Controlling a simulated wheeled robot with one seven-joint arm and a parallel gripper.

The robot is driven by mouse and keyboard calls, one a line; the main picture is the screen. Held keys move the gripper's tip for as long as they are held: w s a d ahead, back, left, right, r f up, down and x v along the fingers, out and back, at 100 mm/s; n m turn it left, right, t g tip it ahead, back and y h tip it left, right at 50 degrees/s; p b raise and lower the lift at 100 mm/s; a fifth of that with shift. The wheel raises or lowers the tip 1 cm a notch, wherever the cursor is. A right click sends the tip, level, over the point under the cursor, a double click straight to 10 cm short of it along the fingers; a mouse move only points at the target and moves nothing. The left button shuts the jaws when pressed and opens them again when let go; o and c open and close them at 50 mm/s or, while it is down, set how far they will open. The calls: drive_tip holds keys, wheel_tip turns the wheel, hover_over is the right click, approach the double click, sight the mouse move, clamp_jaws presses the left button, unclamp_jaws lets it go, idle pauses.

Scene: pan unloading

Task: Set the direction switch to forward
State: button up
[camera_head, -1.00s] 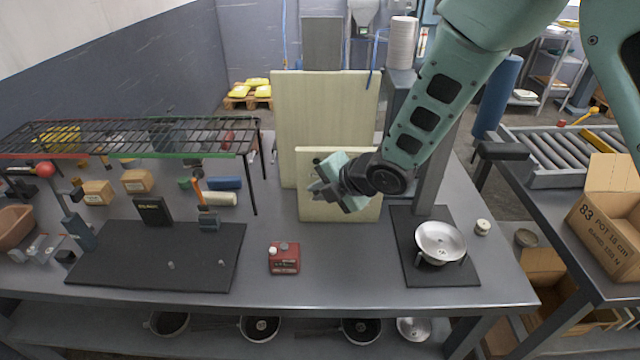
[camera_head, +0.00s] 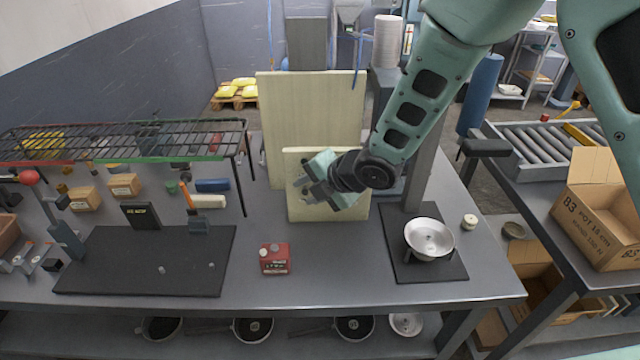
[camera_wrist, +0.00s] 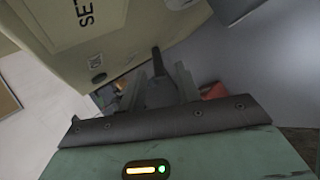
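My gripper (camera_head: 308,190) is in front of the smaller cream panel (camera_head: 350,208), toward its left part; its fingers look spread apart. In the wrist view, the fingers (camera_wrist: 160,82) stand apart with a dark pointed part between them; I cannot tell whether this is a lever or part of my gripper. A cream housing (camera_wrist: 55,62) there carries the letters "SET" and a small dark round fitting (camera_wrist: 96,61). I cannot pick out a direction switch with certainty in either view.
A red box (camera_head: 275,260) stands on the grey table (camera_head: 320,270). A metal pan (camera_head: 428,238) sits at right on a black mat (camera_head: 420,273). A wire rack (camera_head: 120,140) and a larger black mat (camera_head: 130,280) occupy the left. The table front centre is mostly clear.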

drive_tip(key=v, duration=1.7)
drive_tip(key=shift+s+d+r, duration=0.1)
